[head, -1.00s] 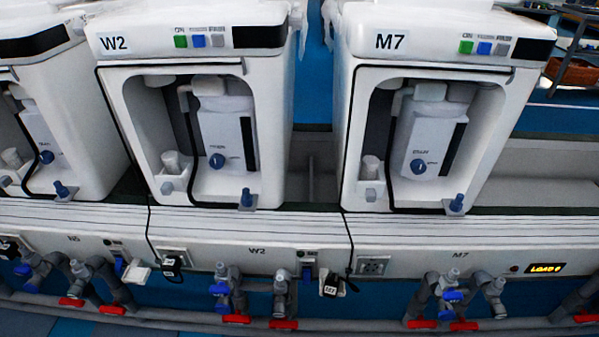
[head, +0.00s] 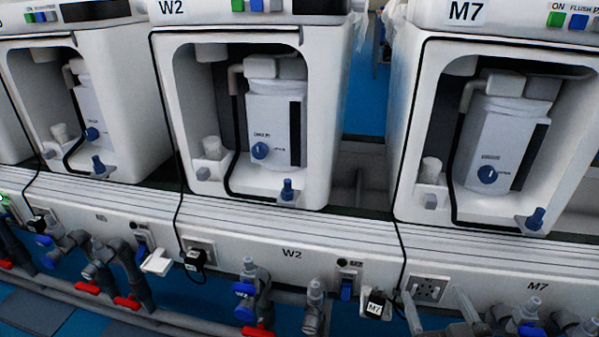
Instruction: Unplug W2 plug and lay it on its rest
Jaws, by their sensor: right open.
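The W2 plug (head: 194,259) is black with a white "W2" label. It sits at the W2 wall socket (head: 208,245) on the white rail, left of the W2 label, with its black cord running up. It looks seated, though the contact is hidden. A white bracket-like rest (head: 157,262) juts out bare just left of it. My right gripper (head: 438,307) shows at the bottom edge, with two grey fingers apart and nothing between them. It is well right of the W2 plug, in front of the M7 socket (head: 430,289). My left gripper is not in view.
The M7 plug (head: 376,304) is on a white rest left of the M7 socket. Grey pipes and valves with blue and red handles (head: 245,289) stick out below the rail.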

